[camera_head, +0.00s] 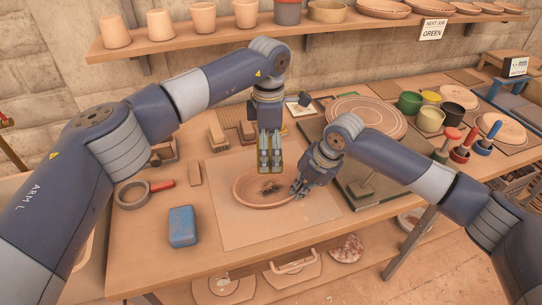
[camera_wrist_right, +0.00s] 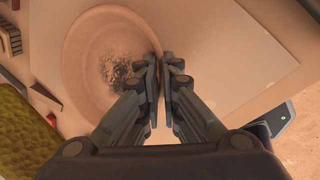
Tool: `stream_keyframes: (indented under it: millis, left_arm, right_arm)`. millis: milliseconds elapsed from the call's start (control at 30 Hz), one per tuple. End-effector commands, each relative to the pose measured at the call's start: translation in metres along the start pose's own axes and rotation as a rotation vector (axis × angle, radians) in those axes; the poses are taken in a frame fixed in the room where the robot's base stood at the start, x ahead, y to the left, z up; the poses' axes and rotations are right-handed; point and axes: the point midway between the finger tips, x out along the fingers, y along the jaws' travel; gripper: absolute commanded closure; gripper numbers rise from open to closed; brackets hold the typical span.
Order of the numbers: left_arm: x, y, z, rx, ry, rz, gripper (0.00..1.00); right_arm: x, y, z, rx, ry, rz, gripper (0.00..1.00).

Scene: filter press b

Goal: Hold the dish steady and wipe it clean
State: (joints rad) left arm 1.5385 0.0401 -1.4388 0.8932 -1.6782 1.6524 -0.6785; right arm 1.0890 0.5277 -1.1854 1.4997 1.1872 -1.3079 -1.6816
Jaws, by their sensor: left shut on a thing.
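The shallow clay dish (camera_head: 247,203) lies on a pale board in the middle of the bench. Dark crumbly dirt (camera_head: 270,187) sits in its bottom and also shows in the right wrist view (camera_wrist_right: 118,68). My left gripper (camera_head: 270,163) points down over the dish's back part, shut on a yellow-green sponge (camera_wrist_right: 25,130). Whether the sponge touches the dish is unclear. My right gripper (camera_head: 300,187) is at the dish's right rim. In the right wrist view its fingers (camera_wrist_right: 160,68) are close together with the rim between them.
Brushes (camera_head: 234,125) stand behind the dish. A round clay plate (camera_head: 365,115), coloured pots (camera_head: 409,102) and stamps (camera_head: 463,152) are at right. The pale board (camera_head: 235,236) has free room in front.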

Motion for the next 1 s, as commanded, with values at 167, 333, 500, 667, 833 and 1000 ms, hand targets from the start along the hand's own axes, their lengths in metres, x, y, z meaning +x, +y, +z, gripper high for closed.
stream_keyframes:
  millis: [167, 333, 500, 667, 833, 1000]
  left_arm:
    - [0.01, 0.0, 0.0, 0.306, -0.001, 0.0, 0.36]
    - [0.018, 0.0, 0.0, 0.606, 0.001, 0.001, 0.36]
    - [0.026, 0.0, 0.0, 0.897, 0.0, 0.002, 0.36]
    - [0.033, 0.0, 0.0, 1.113, 0.0, 0.002, 0.36]
    - [0.036, 0.0, 0.0, 1.242, 0.001, 0.002, 0.36]
    - [0.039, 0.0, 0.0, 1.28, 0.001, 0.003, 0.36]
  right_arm:
    - [0.0, 0.0, 0.001, 0.001, -0.001, 0.0, 1.0]
    - [0.0, 0.0, 0.001, 0.001, -0.001, 0.0, 1.0]
    - [0.0, 0.0, 0.001, 0.001, -0.001, 0.0, 1.0]
    - [0.0, 0.0, 0.001, 0.001, -0.001, 0.0, 1.0]
    - [0.0, 0.0, 0.001, 0.001, -0.001, 0.001, 1.0]
    - [0.0, 0.0, 0.001, 0.001, -0.001, 0.001, 1.0]
